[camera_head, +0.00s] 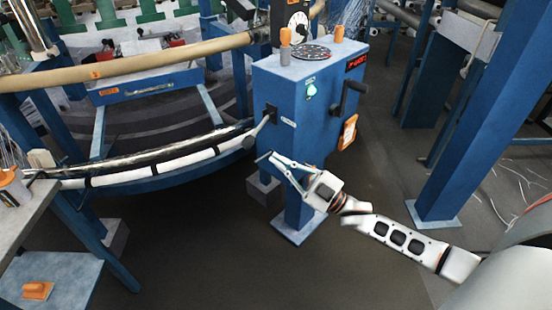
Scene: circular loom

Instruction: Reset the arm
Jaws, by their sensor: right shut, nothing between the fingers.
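My right arm (395,236) comes in from the lower right and is stretched toward the blue control cabinet (311,105) of the loom. My right gripper (268,160) is shut and empty. In the picture it overlaps the lower front of the cabinet, below a lever (264,122) on the cabinet's left side. I cannot tell whether the fingertips touch the cabinet. My left gripper and left arm do not show.
A curved blue loom rail (165,180) with white sleeves runs left of the cabinet. A black crank (349,95) sticks out on the cabinet's right. A blue post (475,120) stands at right. Grey floor (210,245) lies open in front.

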